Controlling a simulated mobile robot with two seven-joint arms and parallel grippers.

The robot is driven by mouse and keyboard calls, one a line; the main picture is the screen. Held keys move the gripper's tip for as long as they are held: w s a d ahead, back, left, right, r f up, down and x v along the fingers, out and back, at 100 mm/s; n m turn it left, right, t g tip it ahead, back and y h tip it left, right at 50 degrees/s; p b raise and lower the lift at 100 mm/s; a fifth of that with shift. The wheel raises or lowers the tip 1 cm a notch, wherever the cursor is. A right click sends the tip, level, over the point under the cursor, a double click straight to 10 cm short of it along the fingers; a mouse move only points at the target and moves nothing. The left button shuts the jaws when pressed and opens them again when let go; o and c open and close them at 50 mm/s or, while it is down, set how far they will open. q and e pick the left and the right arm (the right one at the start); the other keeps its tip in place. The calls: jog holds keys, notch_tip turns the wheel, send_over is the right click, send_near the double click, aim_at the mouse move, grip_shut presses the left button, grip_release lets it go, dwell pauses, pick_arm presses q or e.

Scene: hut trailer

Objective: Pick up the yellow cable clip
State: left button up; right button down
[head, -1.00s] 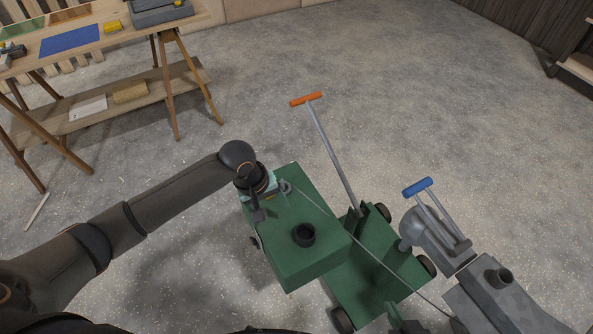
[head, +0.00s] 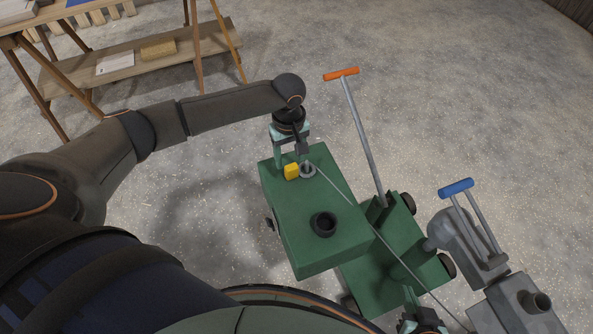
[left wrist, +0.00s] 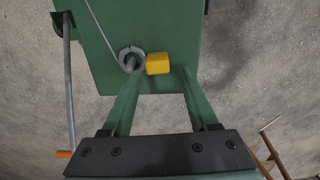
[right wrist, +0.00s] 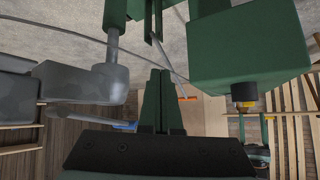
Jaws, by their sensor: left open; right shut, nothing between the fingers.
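The yellow cable clip (head: 291,172) sits on top of the green box of the cart (head: 300,225), near its far edge and beside a grey ring (head: 308,170). My left gripper (head: 289,160) is open, pointing down at the clip from the far side. In the left wrist view the clip (left wrist: 158,64) shows between the two fingertips, beside the ring; I cannot tell whether a finger touches it. My right gripper (right wrist: 160,75) is shut and empty, low beside the cart; in the head view only part of it shows at the bottom edge.
A thin cable runs from the ring across the cart toward grey machinery (head: 510,305) at the right. An orange-handled bar (head: 362,130) and a blue handle (head: 456,188) stand up nearby. A black round fitting (head: 324,223) rises from the box. A wooden table (head: 110,75) stands back left.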

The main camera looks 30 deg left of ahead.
aim_at(291, 166)
pick_arm(q)
notch_tip(291, 166, down, 5)
jog(key=shift+w+f+b, duration=0.1)
jog(key=shift+w+b, duration=0.05)
jog(key=shift+b, duration=0.5)
grip_shut()
